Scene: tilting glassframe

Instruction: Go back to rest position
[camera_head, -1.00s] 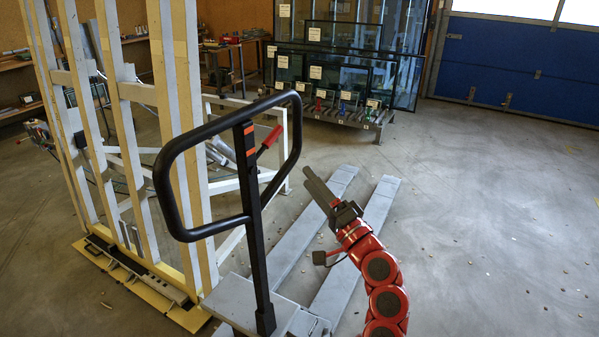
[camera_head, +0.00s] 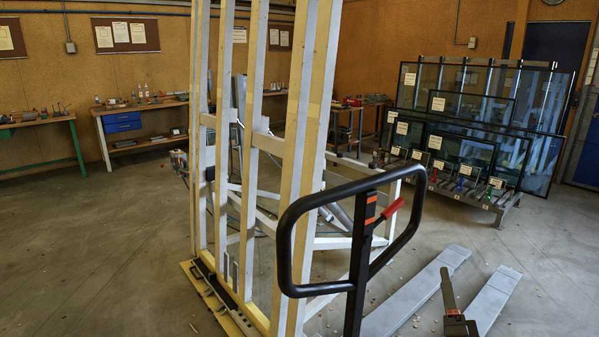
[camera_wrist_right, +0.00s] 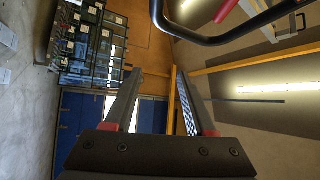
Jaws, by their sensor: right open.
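My right gripper (camera_head: 446,272) shows at the bottom right of the head view, its dark fingers pointing up in the picture. It is to the right of the black pallet truck handle (camera_head: 290,235) and appears above the grey forks (camera_head: 487,300). In the right wrist view the two fingers of the gripper (camera_wrist_right: 158,72) are apart with nothing between them. The handle, with its red lever (camera_head: 392,209), also shows at the top of the wrist view (camera_wrist_right: 215,40). My left gripper is in neither view.
A tall tilting frame (camera_head: 285,150) with pale uprights stands on a yellow base (camera_head: 195,275), left of the handle. A rack with glass panes (camera_head: 470,150) stands at the back right. Workbenches (camera_head: 140,107) line the back wall. The floor at left is open.

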